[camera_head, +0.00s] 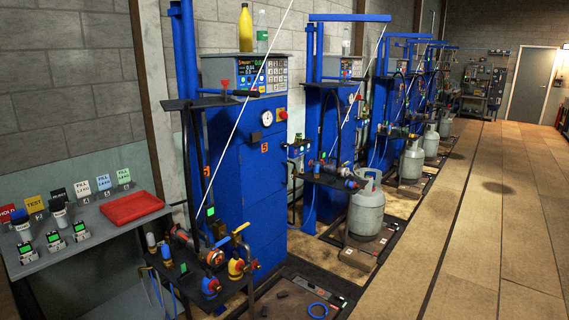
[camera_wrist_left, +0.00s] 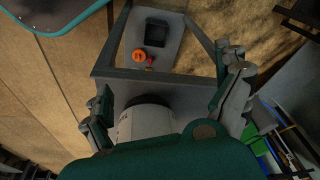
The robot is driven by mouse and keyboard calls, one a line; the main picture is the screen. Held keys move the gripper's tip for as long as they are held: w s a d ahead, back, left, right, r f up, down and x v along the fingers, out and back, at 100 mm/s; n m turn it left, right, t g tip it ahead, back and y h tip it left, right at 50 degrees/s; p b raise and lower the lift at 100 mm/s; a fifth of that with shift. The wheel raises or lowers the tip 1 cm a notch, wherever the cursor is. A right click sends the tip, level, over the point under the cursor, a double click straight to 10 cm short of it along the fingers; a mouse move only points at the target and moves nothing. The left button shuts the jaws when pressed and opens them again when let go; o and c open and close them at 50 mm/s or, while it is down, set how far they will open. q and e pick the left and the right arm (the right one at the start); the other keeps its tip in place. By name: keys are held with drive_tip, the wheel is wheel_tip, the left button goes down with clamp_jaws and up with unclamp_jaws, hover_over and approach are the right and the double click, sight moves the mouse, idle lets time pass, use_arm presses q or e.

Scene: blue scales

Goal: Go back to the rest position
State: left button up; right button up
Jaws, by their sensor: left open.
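My left gripper (camera_wrist_left: 168,98) shows in the left wrist view with its two fingers spread wide apart. It is open, and I see nothing clamped between the fingers. A pale rounded body lies beyond the palm, partly hidden by it; I cannot tell what it is. Neither gripper shows in the head view, and my right gripper is in no view.
A blue filling station (camera_head: 245,175) stands ahead, with a valve assembly (camera_head: 210,257) low in front. A grey gas cylinder (camera_head: 367,212) stands farther back. A side table (camera_head: 88,225) at left holds a red tray (camera_head: 131,207). The floor (camera_head: 475,230) at right is clear.

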use_arm(q)
drive_tip(key=s+f+g, duration=0.1)
drive_tip(key=s+f, duration=0.2)
drive_tip(key=f, duration=0.5)
drive_tip(key=s+f, duration=0.4)
drive_tip(key=f, duration=0.4)
drive_tip(key=s+a+f, duration=0.3)
drive_tip(key=s+f, duration=0.6)
drive_tip(key=s, duration=0.3)
drive_tip(key=shift+s+a+f+g, duration=0.15)
drive_tip(key=shift+s+f+g, duration=0.05)
drive_tip(key=shift+g, duration=0.2)
